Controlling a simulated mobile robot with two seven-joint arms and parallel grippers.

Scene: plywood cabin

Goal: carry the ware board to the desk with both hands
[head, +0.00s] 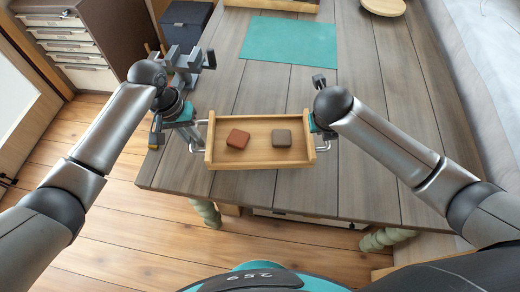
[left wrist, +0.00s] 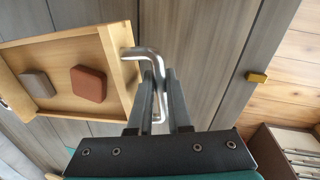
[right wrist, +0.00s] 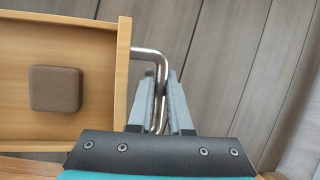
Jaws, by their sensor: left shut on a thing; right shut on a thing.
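The ware board (head: 258,164) is a shallow wooden tray with a bent metal handle at each end. It is over the front part of the grey plank desk (head: 375,130) and looks about level. I cannot tell whether it touches the desk. A red-brown block (head: 238,138) and a grey-brown block (head: 282,138) lie apart inside it. My left gripper (left wrist: 158,98) is shut on the left handle (left wrist: 140,52). My right gripper (right wrist: 160,100) is shut on the right handle (right wrist: 150,54). In the head view the right fingertips are mostly hidden by the arm.
A teal mat (head: 290,42) lies flat on the desk behind the board. A grey vise-like device (head: 185,62) is at the desk's left edge, near my left arm. A round wooden disc (head: 383,6) is at the far right. A drawer cabinet (head: 75,45) stands left of the desk.

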